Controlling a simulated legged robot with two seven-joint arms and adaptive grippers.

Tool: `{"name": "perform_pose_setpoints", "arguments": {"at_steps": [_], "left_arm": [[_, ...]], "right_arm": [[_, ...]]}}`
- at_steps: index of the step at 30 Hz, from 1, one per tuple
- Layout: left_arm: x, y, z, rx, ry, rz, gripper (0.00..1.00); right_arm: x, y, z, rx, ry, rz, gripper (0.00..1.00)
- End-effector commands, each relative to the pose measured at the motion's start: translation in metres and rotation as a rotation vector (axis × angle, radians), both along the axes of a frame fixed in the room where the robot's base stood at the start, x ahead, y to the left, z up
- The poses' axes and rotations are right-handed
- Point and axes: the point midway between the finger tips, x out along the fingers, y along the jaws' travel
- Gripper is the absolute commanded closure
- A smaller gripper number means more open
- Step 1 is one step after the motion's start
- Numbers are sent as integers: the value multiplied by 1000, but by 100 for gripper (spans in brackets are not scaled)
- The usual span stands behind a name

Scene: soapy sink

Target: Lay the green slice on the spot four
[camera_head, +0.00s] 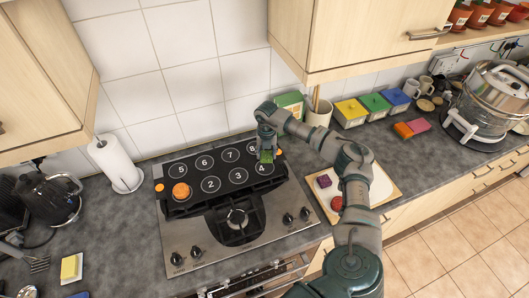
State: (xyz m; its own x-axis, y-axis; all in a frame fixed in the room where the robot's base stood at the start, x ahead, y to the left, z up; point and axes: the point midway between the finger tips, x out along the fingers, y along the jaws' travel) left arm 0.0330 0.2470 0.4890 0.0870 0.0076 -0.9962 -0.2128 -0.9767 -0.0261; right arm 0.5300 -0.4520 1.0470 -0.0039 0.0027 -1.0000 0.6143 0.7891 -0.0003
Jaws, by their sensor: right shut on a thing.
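A black board (225,194) with numbered round spots lies over the hob. Spot four (262,169) is at the right end of its front row, its number still visible. My right gripper (266,152) points down over the board's right end and is shut on the green slice (266,157). The slice is at the back edge of spot four; I cannot tell whether it touches the board. An orange round piece (181,191) sits at the left end of the front row. My left gripper is not in view.
A pale cutting board (376,196) with a purple block (324,181) and a red piece (337,203) lies right of the hob, partly behind my right arm. A paper roll (118,164) stands left. Coloured boxes (350,112) stand along the back wall.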

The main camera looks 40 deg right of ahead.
Motion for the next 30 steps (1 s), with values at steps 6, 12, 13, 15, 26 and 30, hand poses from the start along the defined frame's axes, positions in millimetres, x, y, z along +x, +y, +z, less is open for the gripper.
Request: {"name": "perform_pose_setpoints", "arguments": {"at_steps": [6,12,13,15,26,30], "left_arm": [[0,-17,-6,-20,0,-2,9],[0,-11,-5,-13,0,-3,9],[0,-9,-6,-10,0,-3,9],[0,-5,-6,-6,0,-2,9],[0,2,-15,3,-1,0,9],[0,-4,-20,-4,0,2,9]], "right_arm": [[0,5,-4,-3,-3,4,83],[0,7,-3,-5,-3,4,83],[0,6,-4,-5,-3,4,83],[1,5,-6,-3,-3,4,83],[0,1,-25,1,-2,4,83],[0,2,-34,0,-1,4,83]]}}
